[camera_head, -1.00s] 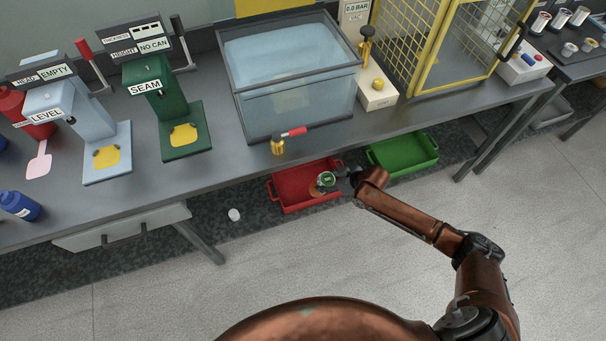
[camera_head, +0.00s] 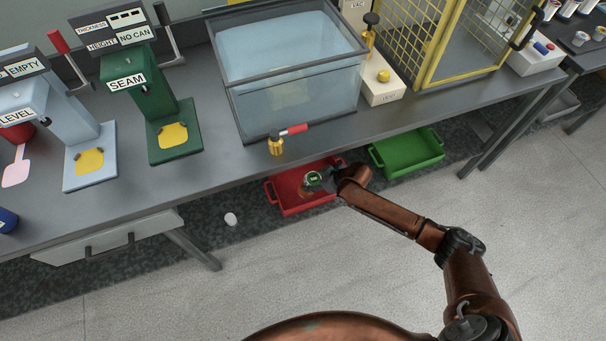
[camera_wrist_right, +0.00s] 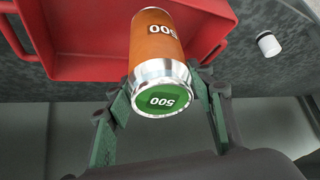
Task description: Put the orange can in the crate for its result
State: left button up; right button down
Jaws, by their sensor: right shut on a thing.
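The orange can (camera_wrist_right: 157,45) has a silver rim and a green end marked 005. My right gripper (camera_wrist_right: 170,98) is shut on it, with a finger on each side near the green end. In the head view the can's green end (camera_head: 313,179) shows over the red crate (camera_head: 288,205), and my right gripper (camera_head: 326,180) reaches in from the right. The red crate also shows behind the can in the wrist view (camera_wrist_right: 90,68). I cannot tell whether the can touches the crate floor. A green crate (camera_head: 408,158) stands to the right. My left gripper is not in view.
The bench edge overhangs the back of the crates. A glass tank (camera_head: 295,100), a brass part with a red handle (camera_head: 277,146) and the green seamer (camera_head: 150,105) are on the bench. A small white cylinder (camera_head: 231,219) lies on the floor left of the red crate.

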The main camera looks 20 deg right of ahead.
jog(key=shift+w+a+r+g, duration=0.35)
jog(key=shift+w+r, duration=0.2)
jog(key=shift+w, duration=0.1)
jog(key=w+a+g+h+b, duration=0.1)
jog(key=w+a+g+b, duration=0.1)
jog(key=shift+w+f+h+b, duration=0.1)
jog(key=shift+w+h+b, duration=0.2)
jog(key=shift+w+h, duration=0.1)
jog(key=shift+s+d+f, duration=0.1)
jog(key=shift+s+f, duration=0.1)
jog(key=shift+f, duration=0.25)
jog(key=shift+w+f+b, duration=0.1)
jog(key=shift+f+b, duration=0.1)
jog(key=shift+b, duration=0.15)
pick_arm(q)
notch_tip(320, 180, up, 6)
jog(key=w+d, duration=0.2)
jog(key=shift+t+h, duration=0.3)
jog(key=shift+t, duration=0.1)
pick_arm(e)
jog(key=shift+r, duration=0.2)
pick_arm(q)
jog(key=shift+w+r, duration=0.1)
pick_arm(e)
jog(key=shift+f, duration=0.65)
jog(key=c, duration=0.9)
grip_release()
jog(key=shift+f, duration=0.1)
jog(key=shift+c, duration=0.2)
